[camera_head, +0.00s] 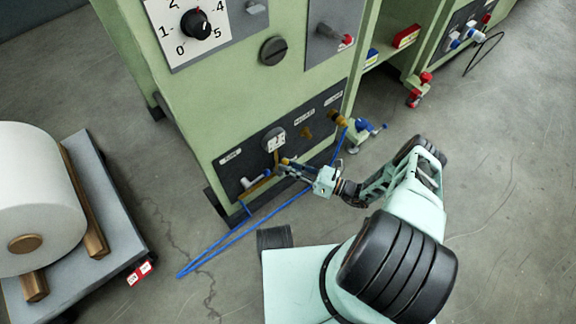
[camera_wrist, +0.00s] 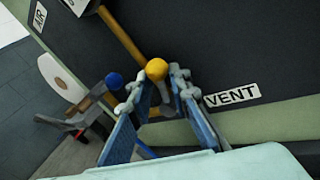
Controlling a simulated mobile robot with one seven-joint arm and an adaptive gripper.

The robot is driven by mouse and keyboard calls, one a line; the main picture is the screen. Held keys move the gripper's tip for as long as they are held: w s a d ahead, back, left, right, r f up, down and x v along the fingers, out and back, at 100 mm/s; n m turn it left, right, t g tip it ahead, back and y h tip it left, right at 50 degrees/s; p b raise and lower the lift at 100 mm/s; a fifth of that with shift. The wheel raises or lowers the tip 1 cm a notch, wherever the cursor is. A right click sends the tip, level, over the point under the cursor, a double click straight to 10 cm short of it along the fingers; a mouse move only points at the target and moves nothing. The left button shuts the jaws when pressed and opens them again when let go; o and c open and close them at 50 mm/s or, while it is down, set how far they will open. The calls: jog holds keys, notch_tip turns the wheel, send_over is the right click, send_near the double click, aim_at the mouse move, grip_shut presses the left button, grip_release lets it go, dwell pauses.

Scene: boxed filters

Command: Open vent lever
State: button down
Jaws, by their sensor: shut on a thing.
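The vent lever (camera_wrist: 123,36) is a brass-coloured rod with a yellow ball knob (camera_wrist: 157,69) at its end, beside a white VENT label (camera_wrist: 231,95) in the wrist view. My gripper (camera_wrist: 155,84) has its two fingers on either side of the knob and is shut on the lever. The fingers partly hide the lever there. A blue ball (camera_wrist: 114,80) lies close beside the left finger in the wrist view.
The hose loops onto the floor. A brass fitting (camera_head: 338,119) is to the right. A cart (camera_head: 112,213) with a white roll (camera_head: 38,190) stands at left. Floor at right is largely open.

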jog(key=c, duration=1.8)
grip_release()
jog(key=v, duration=1.2)
jog(key=shift+s, duration=0.1)
jog(key=shift+c, duration=0.7)
